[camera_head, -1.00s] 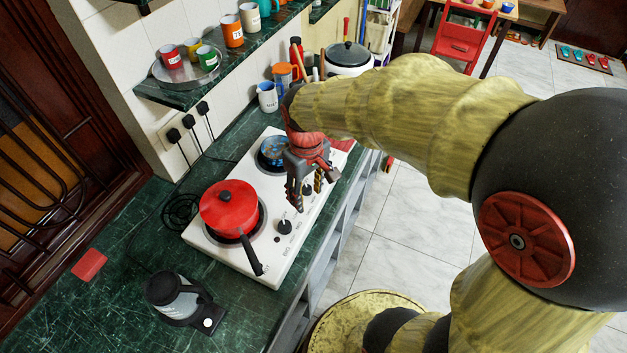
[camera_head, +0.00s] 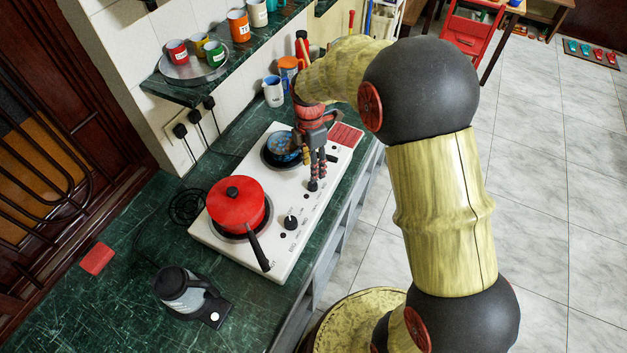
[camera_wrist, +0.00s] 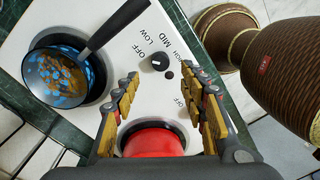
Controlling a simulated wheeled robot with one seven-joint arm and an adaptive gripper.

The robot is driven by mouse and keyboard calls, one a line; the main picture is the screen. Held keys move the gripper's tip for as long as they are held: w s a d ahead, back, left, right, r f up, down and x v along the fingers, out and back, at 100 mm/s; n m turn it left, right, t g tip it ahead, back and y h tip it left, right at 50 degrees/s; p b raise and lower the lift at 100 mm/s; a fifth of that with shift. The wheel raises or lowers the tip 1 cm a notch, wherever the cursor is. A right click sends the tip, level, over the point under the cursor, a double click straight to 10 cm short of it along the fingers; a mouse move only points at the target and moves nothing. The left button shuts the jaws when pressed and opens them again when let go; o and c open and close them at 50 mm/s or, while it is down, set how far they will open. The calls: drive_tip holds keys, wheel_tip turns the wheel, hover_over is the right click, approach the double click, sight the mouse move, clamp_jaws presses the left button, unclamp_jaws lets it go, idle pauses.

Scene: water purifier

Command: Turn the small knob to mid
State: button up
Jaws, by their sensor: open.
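A white two-burner cooktop (camera_head: 263,262) has a row of black knobs along its right side. The knob by the blue pan (camera_wrist: 159,61) is round, dark, with a white mark. OFF, LOW, MID and HIGH are printed around it; I cannot tell its setting exactly. In the head view this knob (camera_head: 312,186) is just below my gripper (camera_head: 318,178). In the wrist view my gripper (camera_wrist: 166,80) is open and empty, fingers pointing down, with the knob beyond the gap between its fingertips, not gripped. Another knob (camera_head: 291,223) sits near the red pot.
A blue-speckled pan (camera_wrist: 62,76) with a dark handle is on the far burner; its handle reaches near the knob. A red lidded pot (camera_head: 236,205) is on the near burner. A grey kettle (camera_head: 181,288) stands on the green counter (camera_head: 130,230).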

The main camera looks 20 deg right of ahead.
sight(313, 186)
drive_tip(key=f, duration=0.3)
drive_tip(key=f+b, duration=0.1)
drive_tip(key=f, duration=0.3)
drive_tip(key=shift+s+f, duration=0.2)
drive_tip(key=shift+f, duration=0.1)
drive_tip(key=shift+c, duration=0.2)
clamp_jaws()
